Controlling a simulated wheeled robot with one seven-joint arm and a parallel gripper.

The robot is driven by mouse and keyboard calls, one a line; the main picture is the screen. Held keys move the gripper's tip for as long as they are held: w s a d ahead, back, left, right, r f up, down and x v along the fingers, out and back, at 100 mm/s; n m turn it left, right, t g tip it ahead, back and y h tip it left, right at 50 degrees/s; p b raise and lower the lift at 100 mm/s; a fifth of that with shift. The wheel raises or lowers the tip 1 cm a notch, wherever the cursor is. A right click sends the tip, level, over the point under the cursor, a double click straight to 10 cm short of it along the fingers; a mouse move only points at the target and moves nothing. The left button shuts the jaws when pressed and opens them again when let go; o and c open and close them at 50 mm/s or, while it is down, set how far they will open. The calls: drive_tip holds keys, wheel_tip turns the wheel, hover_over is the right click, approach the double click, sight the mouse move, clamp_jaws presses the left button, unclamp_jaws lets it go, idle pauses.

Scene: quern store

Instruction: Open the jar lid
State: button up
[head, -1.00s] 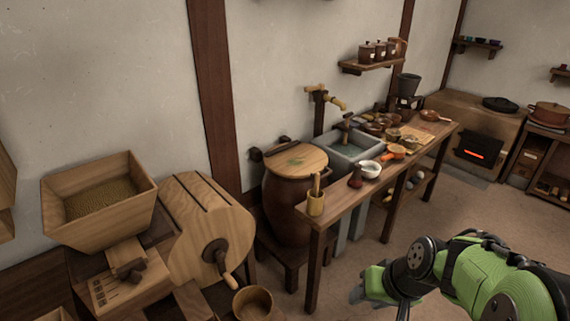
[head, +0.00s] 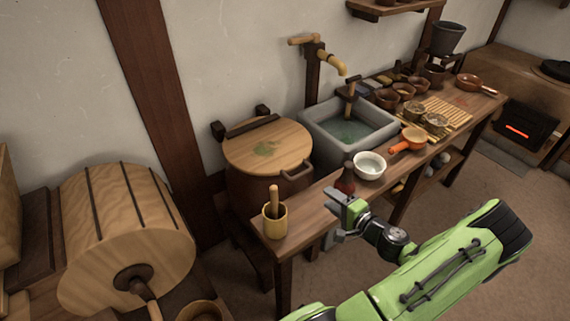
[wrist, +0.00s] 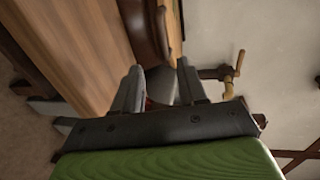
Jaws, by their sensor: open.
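The large brown jar (head: 262,190) stands behind the left end of the long wooden table. Its round wooden lid (head: 285,150) lies flat on top, shut, with a green mark on it. My gripper (head: 337,205) is open over the table's front edge, to the right of the jar and apart from the lid. In the wrist view my gripper (wrist: 160,88) shows its two fingers spread, with a brown rounded thing beyond them that I cannot name for sure.
A yellow cup with a pestle (head: 274,220) stands on the table's left end, in front of the jar. A dark red bottle (head: 346,180) and a white bowl (head: 369,166) stand close to my gripper. A stone sink (head: 385,136) and tap (head: 333,63) are right of the jar.

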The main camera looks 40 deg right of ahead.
sight(300, 177)
drive_tip(key=shift+w, duration=0.3)
drive_tip(key=b+x, duration=0.2)
drive_tip(key=x, duration=1.2)
drive_tip(key=shift+w, duration=0.4)
clamp_jaws()
